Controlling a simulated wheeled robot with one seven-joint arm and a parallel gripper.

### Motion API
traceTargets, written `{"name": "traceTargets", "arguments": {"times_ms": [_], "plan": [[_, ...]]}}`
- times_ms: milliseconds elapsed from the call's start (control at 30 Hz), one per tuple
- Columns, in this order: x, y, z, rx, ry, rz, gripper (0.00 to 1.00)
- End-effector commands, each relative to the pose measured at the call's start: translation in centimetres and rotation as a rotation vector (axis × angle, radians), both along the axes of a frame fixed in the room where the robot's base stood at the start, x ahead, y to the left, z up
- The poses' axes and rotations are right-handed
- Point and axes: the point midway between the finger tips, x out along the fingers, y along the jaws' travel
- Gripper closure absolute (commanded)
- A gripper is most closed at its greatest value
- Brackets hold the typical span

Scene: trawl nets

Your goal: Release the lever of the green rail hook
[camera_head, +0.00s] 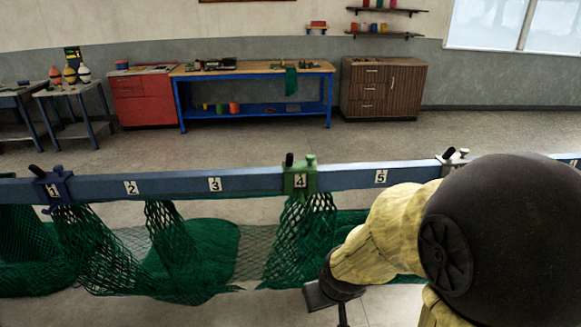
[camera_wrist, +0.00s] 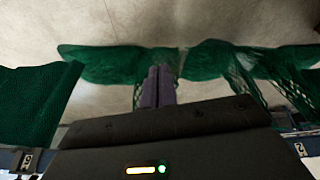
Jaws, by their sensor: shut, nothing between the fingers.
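The green rail hook (camera_head: 299,178) is clamped on the blue rail by the number 4 plate in the head view. Its black lever (camera_head: 289,159) stands upright on top, at the hook's left side. Green net hangs from the hook. My gripper (camera_wrist: 159,74) is shut and empty in the wrist view, its two dark fingers side by side against the nets and floor. In the head view, my gripper (camera_head: 325,293) is below the rail, right of the hook and apart from it; its fingertips are hard to make out there. I cannot make out the green hook in the wrist view.
The blue rail (camera_head: 245,182) runs across the head view. A blue hook (camera_head: 54,187) is at number 1, and a grey hook (camera_head: 455,158) is right of number 5. Green nets (camera_head: 190,255) hang and lie below. A workbench (camera_head: 250,69) stands well behind; open floor lies between.

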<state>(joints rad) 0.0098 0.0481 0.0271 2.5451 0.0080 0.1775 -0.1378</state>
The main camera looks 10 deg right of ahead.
Motion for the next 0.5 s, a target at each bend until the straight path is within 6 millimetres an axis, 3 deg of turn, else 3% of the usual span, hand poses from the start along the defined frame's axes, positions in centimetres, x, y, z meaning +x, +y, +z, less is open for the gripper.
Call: {"name": "traceTargets", "arguments": {"times_ms": [167,500], "plan": [[4.5,0.9,-0.7,-0.064,-0.175,0.168,1.00],[12.2,2.7,0.0,-0.259,-0.529,0.447,1.00]]}}
